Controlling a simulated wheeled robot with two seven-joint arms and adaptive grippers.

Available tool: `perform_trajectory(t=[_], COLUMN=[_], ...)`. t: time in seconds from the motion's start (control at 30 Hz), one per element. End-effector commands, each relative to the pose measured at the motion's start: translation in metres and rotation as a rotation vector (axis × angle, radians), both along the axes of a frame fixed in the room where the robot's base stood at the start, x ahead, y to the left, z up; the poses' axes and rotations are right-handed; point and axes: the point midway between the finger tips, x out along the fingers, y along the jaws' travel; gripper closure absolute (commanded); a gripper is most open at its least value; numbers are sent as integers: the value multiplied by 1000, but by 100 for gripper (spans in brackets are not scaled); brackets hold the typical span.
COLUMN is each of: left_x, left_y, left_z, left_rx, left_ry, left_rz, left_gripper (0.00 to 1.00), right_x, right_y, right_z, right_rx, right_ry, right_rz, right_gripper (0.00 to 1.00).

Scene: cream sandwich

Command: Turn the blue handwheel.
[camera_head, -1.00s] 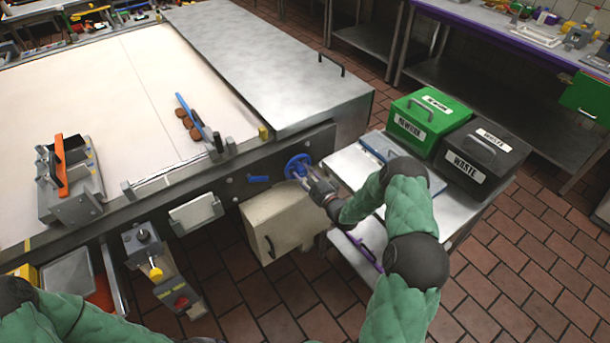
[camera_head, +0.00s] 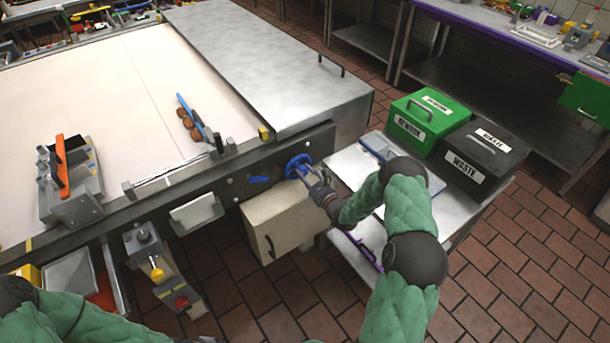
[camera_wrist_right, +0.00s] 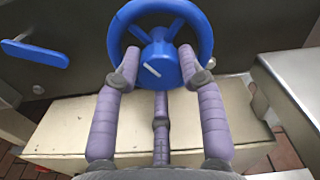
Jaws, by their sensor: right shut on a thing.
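The blue handwheel (camera_head: 298,165) is on the dark side panel of the large table. In the right wrist view the handwheel (camera_wrist_right: 199,22) fills the top middle, with a white mark on its hub (camera_wrist_right: 158,64). My right gripper (camera_head: 307,174) is at the wheel from the front. In the wrist view the right gripper's fingertips (camera_wrist_right: 158,70) lie on either side of the hub, shut on it. The lower rim is partly hidden by the fingers. My left gripper is not in view; only part of my left arm shows at the lower left.
A blue lever (camera_head: 259,180) is left of the wheel. A cream box (camera_head: 283,222) is below it. A side table (camera_head: 451,205) with a green bin (camera_head: 425,122) and a black waste bin (camera_head: 478,160) stands close on the right. Tiled floor is open in front.

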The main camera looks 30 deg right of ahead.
Motion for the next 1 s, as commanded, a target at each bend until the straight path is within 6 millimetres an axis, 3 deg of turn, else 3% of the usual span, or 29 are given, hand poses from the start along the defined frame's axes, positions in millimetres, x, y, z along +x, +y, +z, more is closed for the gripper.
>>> perform_trajectory(t=[0.5,0.53,0.6,1.0], left_x=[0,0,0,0], left_y=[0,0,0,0], left_z=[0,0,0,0], left_rx=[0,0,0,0], left_ry=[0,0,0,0], left_rz=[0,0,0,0], left_gripper=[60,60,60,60], right_x=[0,0,0,-4], right_y=[-1,-1,-1,-1], right_z=[0,0,-1,-1], right_rx=[19,19,19,19], right_ry=[4,4,4,3], right_rz=[-3,-3,-3,-2], right_gripper=[92,54,36,36])
